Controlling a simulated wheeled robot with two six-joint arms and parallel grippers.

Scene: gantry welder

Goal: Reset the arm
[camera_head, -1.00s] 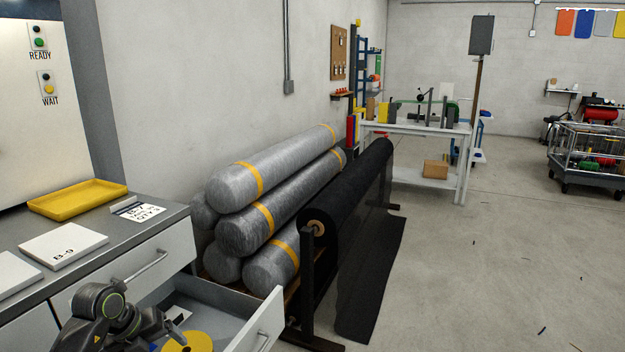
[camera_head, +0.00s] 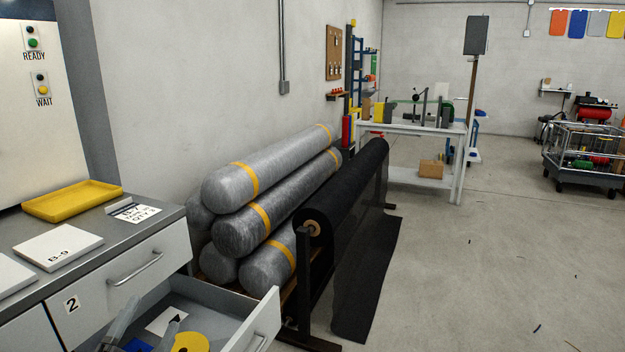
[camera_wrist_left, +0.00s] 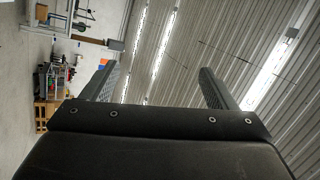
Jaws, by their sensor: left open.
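My left arm is mostly out of the head view. My right gripper is in neither view.
The drawer holds a yellow disc (camera_head: 190,343), a white card (camera_head: 166,320) and something blue.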

